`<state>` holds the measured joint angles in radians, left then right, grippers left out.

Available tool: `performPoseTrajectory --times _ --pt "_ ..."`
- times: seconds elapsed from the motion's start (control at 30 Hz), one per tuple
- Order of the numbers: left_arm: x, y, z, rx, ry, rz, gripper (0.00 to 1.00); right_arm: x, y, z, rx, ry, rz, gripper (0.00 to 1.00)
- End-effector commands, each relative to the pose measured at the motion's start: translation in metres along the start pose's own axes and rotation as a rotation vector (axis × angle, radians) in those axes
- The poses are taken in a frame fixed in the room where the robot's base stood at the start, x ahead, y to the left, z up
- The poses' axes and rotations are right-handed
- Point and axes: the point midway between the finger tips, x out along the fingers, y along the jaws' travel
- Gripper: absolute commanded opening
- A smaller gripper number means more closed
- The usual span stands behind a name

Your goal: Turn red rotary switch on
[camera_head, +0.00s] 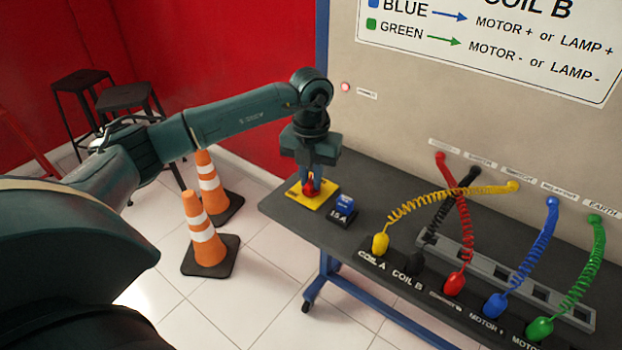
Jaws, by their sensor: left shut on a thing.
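The red rotary switch (309,187) sits on a yellow base plate (318,203) at the left end of the dark table. My left gripper (309,180) points down over it from above, with its fingers shut on the red knob. The fingers hide part of the knob, and its turn angle cannot be read. My right gripper is not in view.
A blue block marked 15 A (343,208) stands just right of the yellow plate. Coiled cables, such as the yellow one (420,204), run from the table (365,185) to the back panel (400,110). Orange cones (205,236) stand on the floor left of the table.

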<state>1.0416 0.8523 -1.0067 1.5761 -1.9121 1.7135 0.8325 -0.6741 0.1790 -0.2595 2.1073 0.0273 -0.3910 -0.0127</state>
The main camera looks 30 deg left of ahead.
Motion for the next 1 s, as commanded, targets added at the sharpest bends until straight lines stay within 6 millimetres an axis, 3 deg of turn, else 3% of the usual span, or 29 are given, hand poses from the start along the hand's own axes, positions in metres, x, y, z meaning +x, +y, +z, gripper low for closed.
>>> performPoseTrajectory --times 0.4,1.0 --pt "-0.0004 0.0000 0.0005 0.258 -0.002 0.000 0.00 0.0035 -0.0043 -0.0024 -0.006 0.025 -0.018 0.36" --pt "-0.0013 0.0000 0.0005 0.327 -0.003 0.000 0.00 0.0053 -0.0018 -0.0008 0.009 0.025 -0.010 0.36"
